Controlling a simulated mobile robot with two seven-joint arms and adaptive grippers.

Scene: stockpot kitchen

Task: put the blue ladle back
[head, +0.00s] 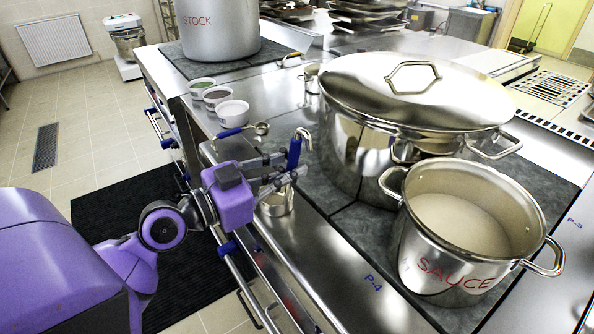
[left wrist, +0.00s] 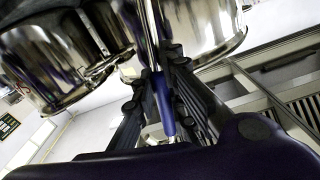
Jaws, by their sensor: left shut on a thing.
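My left gripper (head: 288,172) is shut on the blue handle of a ladle (head: 294,153), above the front edge of the counter. The handle stands close to upright, with a bent metal hook at its top. In the left wrist view the blue handle (left wrist: 163,104) is between the fingers, and a thin metal shaft runs on from it. A small steel cup shape (head: 277,203) shows just below the gripper; I cannot tell whether it is the ladle's bowl. My right gripper is not in view.
A large lidded pot (head: 365,145) and the SAUCE pot (head: 462,235) stand right of the gripper. The STOCK pot (head: 218,28) is at the back. Another blue-handled spoon (head: 258,128) lies by small bowls (head: 233,112). A front rail (head: 247,275) runs below the counter edge.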

